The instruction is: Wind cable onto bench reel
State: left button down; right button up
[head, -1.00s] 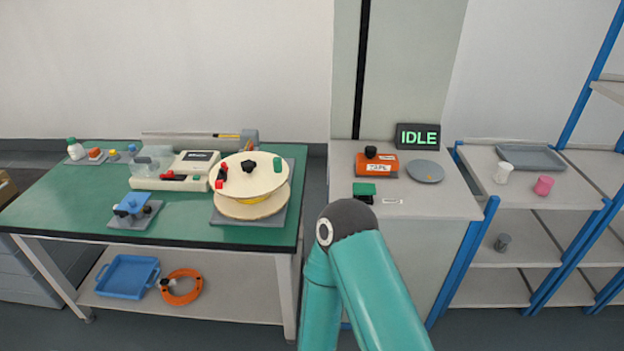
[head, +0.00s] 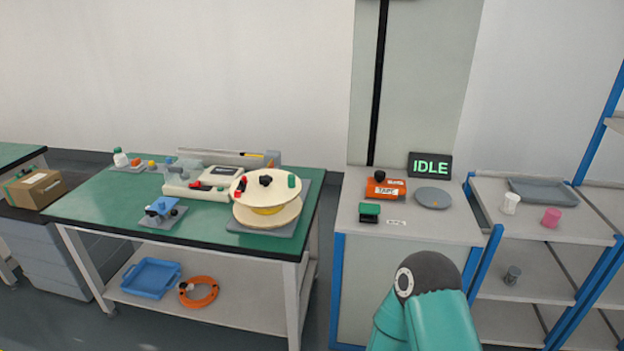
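The bench reel (head: 268,184) stands on a grey plate at the right end of the green bench (head: 110,205). It has two cream discs, one above the other, with a yellow band between them. A black knob, a green peg and red parts sit on its top disc. An orange cable coil (head: 208,302) lies on the bench's lower shelf. A teal link of my own arm shows at the bottom right. Neither gripper is in view.
A blue tray (head: 151,291) sits beside the coil. A blue clamp-like device (head: 162,207) and a white instrument (head: 200,185) stand on the bench. The grey cabinet carries an orange tape box (head: 385,188) and a screen reading IDLE (head: 430,165). Blue-framed shelves stand at right.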

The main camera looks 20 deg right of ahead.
aim_at(277, 205)
jog(key=z, duration=0.15)
jog(key=i, duration=1)
jog(key=u, duration=0.1)
